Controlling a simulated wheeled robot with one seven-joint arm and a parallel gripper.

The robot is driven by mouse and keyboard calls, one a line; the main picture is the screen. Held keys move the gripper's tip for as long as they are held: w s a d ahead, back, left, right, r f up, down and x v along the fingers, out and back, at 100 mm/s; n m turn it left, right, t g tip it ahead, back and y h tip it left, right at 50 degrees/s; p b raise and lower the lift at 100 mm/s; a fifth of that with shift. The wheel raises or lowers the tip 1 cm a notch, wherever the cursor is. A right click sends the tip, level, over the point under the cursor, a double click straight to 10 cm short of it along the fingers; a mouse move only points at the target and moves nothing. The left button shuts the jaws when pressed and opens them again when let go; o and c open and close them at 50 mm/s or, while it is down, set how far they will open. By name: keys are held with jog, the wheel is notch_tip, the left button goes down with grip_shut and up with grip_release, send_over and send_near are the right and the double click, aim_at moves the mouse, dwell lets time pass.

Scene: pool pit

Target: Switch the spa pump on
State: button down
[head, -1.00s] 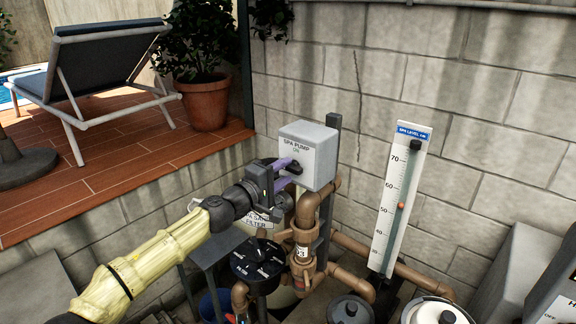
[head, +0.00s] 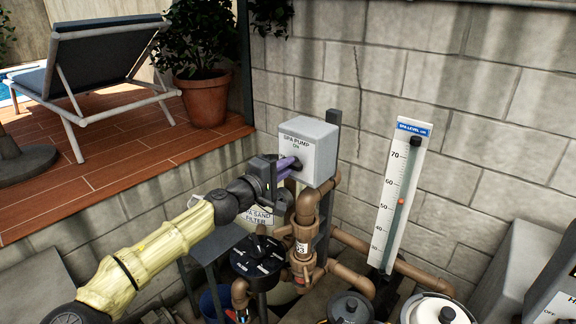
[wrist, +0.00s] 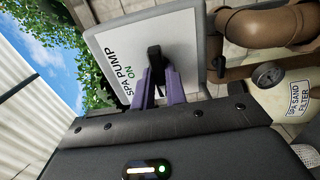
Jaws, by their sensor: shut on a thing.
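The spa pump switch box (head: 310,146) is a grey box with a white face labelled SPA PUMP and ON, mounted by the block wall. It also fills the upper middle of the wrist view (wrist: 189,38). Its black switch lever (wrist: 154,55) stands out from the face beside the lettering. My gripper (head: 290,164) is at the box face, its purple fingers shut on the lever. In the wrist view the fingers (wrist: 159,84) lie on either side of the lever's lower part. In the head view the fingers mostly hide the lever.
Brown pipes (head: 306,210) run just below the box. A black valve top (head: 257,258) and the spa sand filter label (head: 256,216) are below my gripper. A level gauge (head: 403,195) stands to the right. A raised tiled deck (head: 100,185) is at left.

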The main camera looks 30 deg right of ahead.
jog(key=m+b, duration=0.4)
jog(key=m, duration=0.2)
jog(key=m+b, duration=0.5)
jog(key=m, duration=0.1)
jog(key=m+b, duration=0.5)
jog(key=m, duration=0.1)
jog(key=shift+f+m, duration=0.25)
jog(key=shift+m, duration=0.05)
jog(key=c, duration=1.3)
grip_release()
jog(key=shift+r, duration=0.2)
jog(key=shift+a, duration=0.1)
jog(key=shift+v, duration=3.45)
jog(key=shift+r, duration=0.1)
